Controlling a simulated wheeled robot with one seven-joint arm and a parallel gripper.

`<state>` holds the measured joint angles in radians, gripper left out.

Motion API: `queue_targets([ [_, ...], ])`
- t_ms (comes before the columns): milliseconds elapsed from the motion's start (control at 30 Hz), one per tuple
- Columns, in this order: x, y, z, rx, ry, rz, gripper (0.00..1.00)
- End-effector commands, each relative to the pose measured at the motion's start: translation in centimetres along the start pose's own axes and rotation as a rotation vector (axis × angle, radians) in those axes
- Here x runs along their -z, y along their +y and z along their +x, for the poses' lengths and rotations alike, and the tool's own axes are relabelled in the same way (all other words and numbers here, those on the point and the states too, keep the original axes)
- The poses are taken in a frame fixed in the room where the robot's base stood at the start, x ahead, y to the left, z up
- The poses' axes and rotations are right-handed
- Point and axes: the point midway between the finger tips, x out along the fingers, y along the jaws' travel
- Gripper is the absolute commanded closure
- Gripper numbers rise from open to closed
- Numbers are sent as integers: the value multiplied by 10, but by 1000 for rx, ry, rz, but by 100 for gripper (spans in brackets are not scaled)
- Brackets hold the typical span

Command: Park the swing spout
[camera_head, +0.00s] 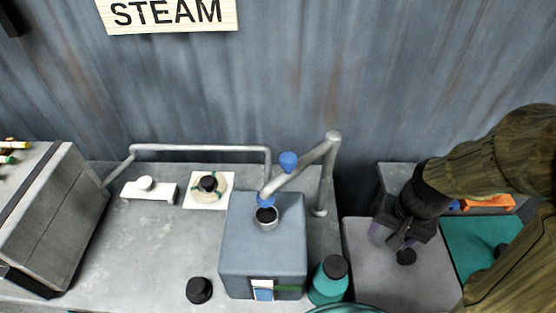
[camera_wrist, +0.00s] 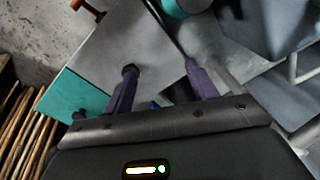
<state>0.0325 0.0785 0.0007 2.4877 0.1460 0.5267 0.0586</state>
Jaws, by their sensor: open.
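The swing spout (camera_head: 300,168) is a grey pipe arm on an upright post at the back right of the bench. It reaches left and toward the front. A blue knob (camera_head: 288,160) stands on it, and its blue tip (camera_head: 265,197) is over the round filler neck (camera_head: 266,220) of the blue-grey box (camera_head: 262,255). My gripper (camera_head: 386,237) is to the right of the spout, apart from it, above a grey panel (camera_head: 375,275). In the wrist view its purple fingers are spread with nothing visible between them (camera_wrist: 162,82).
A teal bottle with a black cap (camera_head: 329,280) stands right of the box. A black knob (camera_head: 406,257) is near my gripper on the grey panel. A teal panel (camera_head: 480,245) and an orange item (camera_head: 489,203) are farther right.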

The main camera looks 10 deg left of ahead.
Motion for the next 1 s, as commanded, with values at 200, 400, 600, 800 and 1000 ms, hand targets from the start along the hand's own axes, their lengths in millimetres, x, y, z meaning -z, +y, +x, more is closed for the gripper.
queue_targets([
  [200, -8, -39, 11, 163, -405, 419, 42],
  [400, 12, -92, -9, 385, -812, 734, 42],
  [600, 62, -123, -47, 648, -1193, 912, 42],
  [800, 91, -126, -70, 789, -1370, 944, 42],
  [1000, 92, -126, -72, 798, -1381, 943, 42],
])
